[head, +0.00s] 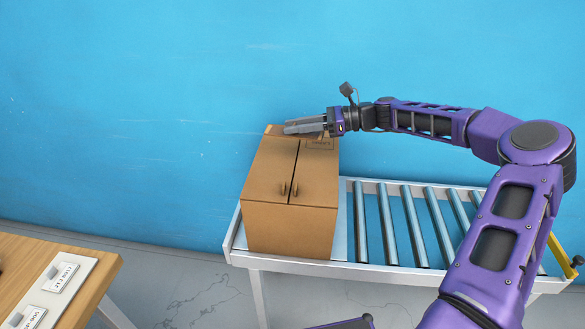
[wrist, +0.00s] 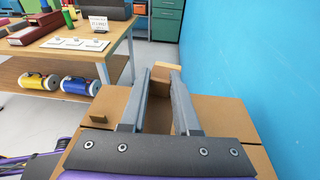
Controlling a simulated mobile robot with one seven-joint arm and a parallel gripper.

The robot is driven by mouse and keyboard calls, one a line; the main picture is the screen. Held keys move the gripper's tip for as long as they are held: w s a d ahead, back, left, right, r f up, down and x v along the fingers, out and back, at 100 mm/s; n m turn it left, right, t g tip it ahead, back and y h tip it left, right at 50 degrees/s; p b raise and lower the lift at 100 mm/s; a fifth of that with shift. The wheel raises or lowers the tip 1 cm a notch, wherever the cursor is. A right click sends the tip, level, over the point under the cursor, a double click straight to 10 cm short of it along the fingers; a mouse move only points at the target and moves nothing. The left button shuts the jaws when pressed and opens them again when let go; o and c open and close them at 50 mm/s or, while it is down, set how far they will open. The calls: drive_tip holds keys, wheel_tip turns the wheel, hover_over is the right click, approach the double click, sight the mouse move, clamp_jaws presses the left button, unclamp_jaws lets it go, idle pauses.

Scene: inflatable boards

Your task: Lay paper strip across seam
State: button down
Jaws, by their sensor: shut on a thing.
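A brown cardboard box (head: 287,226) stands on the roller conveyor; its top shows in the wrist view (wrist: 235,125). My gripper (head: 286,128) reaches in from the right, low over the far end of the box top. In the wrist view its fingers (wrist: 162,76) are shut on a small tan piece, apparently the paper strip (wrist: 170,68). The fingers hide much of the strip, and I cannot tell whether it touches the box.
The roller conveyor (head: 408,225) has free rollers right of the box. A blue wall (head: 130,100) stands close behind. A wooden table (head: 30,262) with labelled white plates (head: 62,276) is at the lower left; bottles (wrist: 75,85) lie on its lower shelf in the wrist view.

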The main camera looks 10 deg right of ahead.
drive_tip(key=shift+w+f+n+g+b, duration=0.1)
drive_tip(key=shift+f+n+g+b, duration=0.2)
drive_tip(key=shift+f+g+b, duration=0.25)
drive_tip(key=shift+d+r+n+g+y+b, duration=0.2)
drive_tip(key=shift+r+n+b, duration=0.1)
drive_tip(key=shift+r+b, duration=0.2)
drive_tip(key=shift+d+r+n+g+y+b, duration=0.15)
drive_tip(key=shift+r+n+b, duration=0.2)
drive_tip(key=shift+b, duration=0.2)
wheel_tip(320, 180, down, 9)
drive_tip(key=shift+a+f+b, duration=0.1)
drive_tip(key=shift+b, duration=0.6)
drive_tip(key=shift+f, duration=0.15)
drive_tip(key=shift+f, duration=0.4)
drive_tip(key=c, duration=0.6)
unclamp_jaws()
drive_tip(key=shift+c, duration=0.2)
